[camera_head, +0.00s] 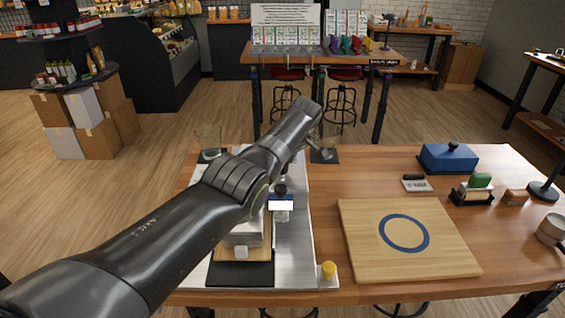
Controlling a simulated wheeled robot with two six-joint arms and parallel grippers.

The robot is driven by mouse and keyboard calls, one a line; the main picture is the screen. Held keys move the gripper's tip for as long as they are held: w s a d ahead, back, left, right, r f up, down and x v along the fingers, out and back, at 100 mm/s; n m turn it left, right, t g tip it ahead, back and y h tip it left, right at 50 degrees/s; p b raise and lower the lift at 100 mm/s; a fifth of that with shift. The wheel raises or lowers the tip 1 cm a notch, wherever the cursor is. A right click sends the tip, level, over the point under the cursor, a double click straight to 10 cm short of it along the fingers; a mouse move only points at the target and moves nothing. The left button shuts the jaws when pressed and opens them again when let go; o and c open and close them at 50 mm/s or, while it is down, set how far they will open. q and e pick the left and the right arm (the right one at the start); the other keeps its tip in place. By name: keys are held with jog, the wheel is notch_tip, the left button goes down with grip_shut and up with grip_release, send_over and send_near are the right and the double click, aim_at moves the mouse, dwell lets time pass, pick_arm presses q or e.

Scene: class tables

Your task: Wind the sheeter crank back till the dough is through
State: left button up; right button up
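The sheeter stands on a steel plate (295,250) at the left of the wooden table. My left arm crosses in front of it and hides most of it. A pale block-like part (241,252) shows below the arm, above a wooden board and a black mat (240,275). A dark knob (280,189) with a white-and-blue piece under it shows right beside the arm; I cannot tell whether it belongs to the crank. I cannot make out the crank or the dough. My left gripper is hidden behind its arm. My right gripper is out of view.
A wooden board with a blue ring (352,247) lies right of the steel plate. A yellow knob (328,269) sits at the plate's front corner. A blue box (448,158), a green-topped item (479,182) and a metal cup (551,230) stand farther right. A glass (208,139) stands back left.

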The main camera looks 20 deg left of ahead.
pick_arm(q)
jog(key=shift+o, duration=0.4)
jog(key=shift+s+d+r, duration=0.1)
jog(key=shift+d+r, duration=0.1)
jog(key=shift+r, duration=0.25)
jog(key=b+v, duration=0.3)
jog(key=v, duration=1.3)
jog(key=shift+r, duration=0.2)
